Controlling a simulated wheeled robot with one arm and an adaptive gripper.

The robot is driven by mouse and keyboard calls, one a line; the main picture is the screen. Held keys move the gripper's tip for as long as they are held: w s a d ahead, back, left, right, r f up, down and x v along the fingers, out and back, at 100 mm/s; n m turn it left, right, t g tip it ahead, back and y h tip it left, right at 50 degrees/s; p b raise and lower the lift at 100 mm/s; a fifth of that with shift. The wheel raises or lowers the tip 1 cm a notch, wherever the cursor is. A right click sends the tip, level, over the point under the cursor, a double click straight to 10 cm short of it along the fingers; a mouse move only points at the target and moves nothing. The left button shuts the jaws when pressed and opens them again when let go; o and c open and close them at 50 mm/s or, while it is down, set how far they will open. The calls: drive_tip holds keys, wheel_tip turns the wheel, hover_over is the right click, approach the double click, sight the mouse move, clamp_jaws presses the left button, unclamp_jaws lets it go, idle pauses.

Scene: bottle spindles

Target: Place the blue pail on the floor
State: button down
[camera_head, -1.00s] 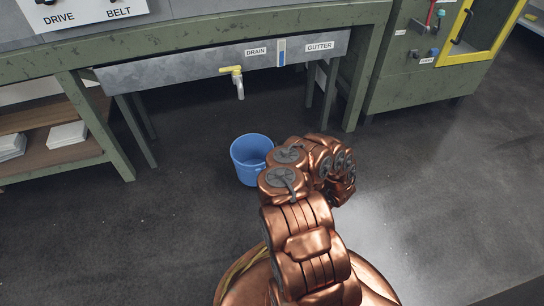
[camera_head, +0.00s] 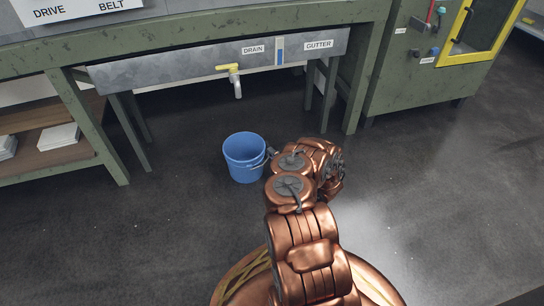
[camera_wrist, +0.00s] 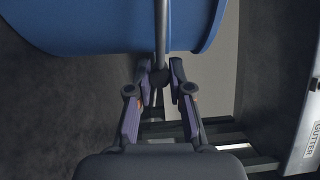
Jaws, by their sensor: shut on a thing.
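The blue pail (camera_head: 244,160) is in the middle of the head view, upright or nearly so, in front of the drain tap and low over the dark floor. I cannot tell whether its base touches the floor. My gripper (camera_head: 270,155) is at the pail's right side, partly hidden by my copper arm. In the wrist view the pail's blue wall (camera_wrist: 110,22) fills the upper left. There my gripper (camera_wrist: 160,73) is shut on the pail's thin metal handle, at a dark piece between the fingertips. The inside of the pail shows empty in the head view.
A grey gutter (camera_head: 180,72) with a yellow-handled drain tap (camera_head: 233,78) runs under the green bench behind the pail. Bench legs (camera_head: 92,130) stand at left and behind. A green cabinet (camera_head: 415,80) stands at right. The floor (camera_head: 150,220) around the pail is clear.

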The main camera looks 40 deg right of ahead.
drive_tip(key=c, duration=1.1)
unclamp_jaws()
drive_tip(key=shift+o, duration=0.2)
drive_tip(key=shift+s, duration=0.1)
drive_tip(key=s+p, duration=0.4)
drive_tip(key=s, duration=0.8)
drive_tip(key=shift+d+f, duration=0.15)
drive_tip(key=shift+d, duration=0.05)
drive_tip(key=shift+w, duration=0.1)
